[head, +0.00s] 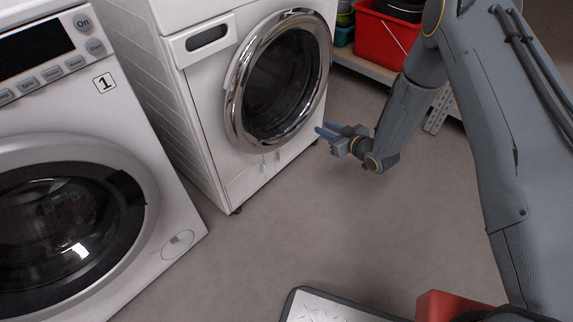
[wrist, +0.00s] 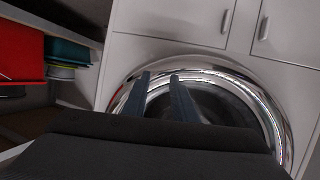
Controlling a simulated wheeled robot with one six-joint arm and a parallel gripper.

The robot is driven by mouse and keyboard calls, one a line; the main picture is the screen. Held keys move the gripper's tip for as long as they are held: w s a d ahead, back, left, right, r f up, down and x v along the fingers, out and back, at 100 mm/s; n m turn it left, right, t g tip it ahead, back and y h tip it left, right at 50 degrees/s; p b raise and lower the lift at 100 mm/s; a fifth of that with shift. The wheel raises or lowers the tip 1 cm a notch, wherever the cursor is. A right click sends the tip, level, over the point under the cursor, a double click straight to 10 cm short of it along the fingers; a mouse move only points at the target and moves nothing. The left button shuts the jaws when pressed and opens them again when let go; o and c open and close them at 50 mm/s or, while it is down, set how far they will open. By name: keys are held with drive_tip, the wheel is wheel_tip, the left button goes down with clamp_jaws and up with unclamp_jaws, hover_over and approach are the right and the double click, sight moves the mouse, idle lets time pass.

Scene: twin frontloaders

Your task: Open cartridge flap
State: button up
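Two small panels with slim vertical handles are low on the front of the middle washer; the frames do not show which is the cartridge flap. The left panel (head: 245,184) and the right panel (head: 293,149) look closed. In the wrist view, which looks upside down, the panels (wrist: 180,20) are at the top, with handles (wrist: 227,21) and (wrist: 264,28). My gripper (head: 320,130) is right of the chrome-rimmed door, apart from the panels. In the wrist view its two blue fingers (wrist: 160,77) are apart with nothing between them, overlapping the door rim.
The middle washer's round door (head: 281,80) is shut. Another washer (head: 105,110), marked 1, stands at the left. A shelf with a red bin (head: 385,42) is behind my arm. Grey floor (head: 300,230) in front of the middle washer is clear.

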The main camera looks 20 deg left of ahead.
drive_tip(key=s+a+f+n+g+y+b, duration=0.1)
drive_tip(key=s+a+f+y+b, duration=0.25)
drive_tip(key=f, duration=0.35)
drive_tip(key=s+a+f+n+g+y+b, duration=0.1)
drive_tip(key=s+a+f+y+b, duration=0.2)
drive_tip(key=f, duration=0.5)
drive_tip(key=b+x, duration=0.4)
drive_tip(key=x, duration=0.3)
drive_tip(key=shift+s+a+h, duration=0.35)
drive_tip(key=shift+h, duration=0.1)
drive_tip(key=shift+c, duration=0.4)
clamp_jaws()
